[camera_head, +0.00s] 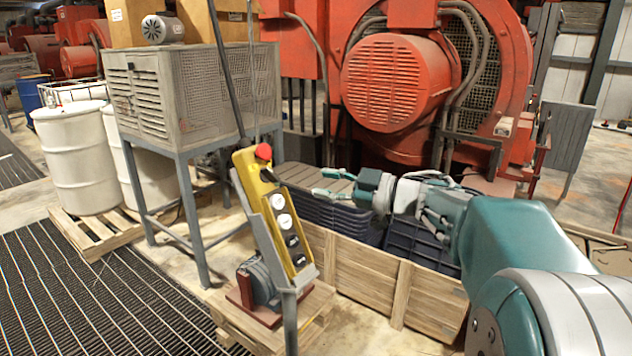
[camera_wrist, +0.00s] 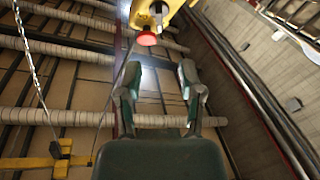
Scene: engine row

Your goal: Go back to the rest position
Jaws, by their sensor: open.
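My gripper (camera_head: 330,183) is at the middle of the head view, at the end of my teal arm coming from the right. Its two fingers are spread and nothing is between them. In the wrist view the gripper (camera_wrist: 158,80) points up toward the ceiling, its fingers apart. A yellow control pendant (camera_head: 272,213) with a red button and several round buttons stands tilted on a grey post, left of my gripper. Its red button (camera_wrist: 146,39) shows beyond the fingertips in the wrist view. I cannot tell the exact gap between the gripper and the pendant.
A wooden crate (camera_head: 360,271) with dark bins (camera_head: 340,218) lies below my arm. A grey louvred cabinet (camera_head: 190,95) on legs and white drums (camera_head: 75,155) stand left. A large red engine (camera_head: 400,80) fills the back. Dark floor grating (camera_head: 90,290) lies clear at front left.

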